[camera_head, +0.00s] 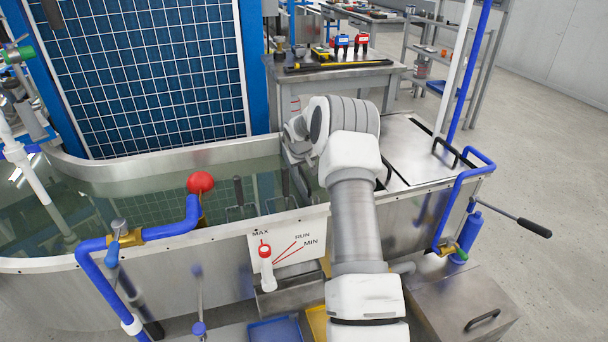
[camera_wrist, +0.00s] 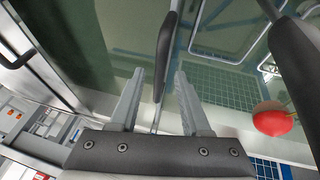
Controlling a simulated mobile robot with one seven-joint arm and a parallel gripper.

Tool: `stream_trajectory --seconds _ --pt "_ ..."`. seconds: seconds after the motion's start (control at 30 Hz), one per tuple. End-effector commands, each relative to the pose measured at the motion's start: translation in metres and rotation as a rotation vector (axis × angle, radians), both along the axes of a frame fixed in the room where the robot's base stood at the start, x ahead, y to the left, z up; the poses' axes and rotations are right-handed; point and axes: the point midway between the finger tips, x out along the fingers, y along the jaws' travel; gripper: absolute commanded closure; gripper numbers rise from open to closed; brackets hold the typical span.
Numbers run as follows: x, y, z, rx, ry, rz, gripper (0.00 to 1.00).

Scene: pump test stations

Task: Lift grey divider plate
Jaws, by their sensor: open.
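My gripper (camera_wrist: 159,74) is open in the wrist view, its two grey fingers apart over the green water. A dark upright grip (camera_wrist: 166,45) shows between and beyond the fingertips; I cannot tell whether they touch it.
The water tank (camera_head: 215,155) has a metal rim. Other dark-handled wire frames (camera_head: 239,190) stand in the water. A bench (camera_head: 340,78) stands behind.

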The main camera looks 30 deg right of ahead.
Motion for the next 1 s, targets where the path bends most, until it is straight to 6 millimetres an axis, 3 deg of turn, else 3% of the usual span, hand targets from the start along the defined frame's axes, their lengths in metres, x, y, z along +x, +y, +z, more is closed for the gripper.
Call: stream_trajectory --seconds 0.23,0.5,1.0 --pt "0.0001 -0.0003 -0.0003 0.0 0.0 0.0 0.53" --pt "0.0 -0.0002 -0.0004 0.0 0.0 0.0 1.0" --pt "0.0 -0.0002 -0.0003 0.0 0.0 0.0 1.0"
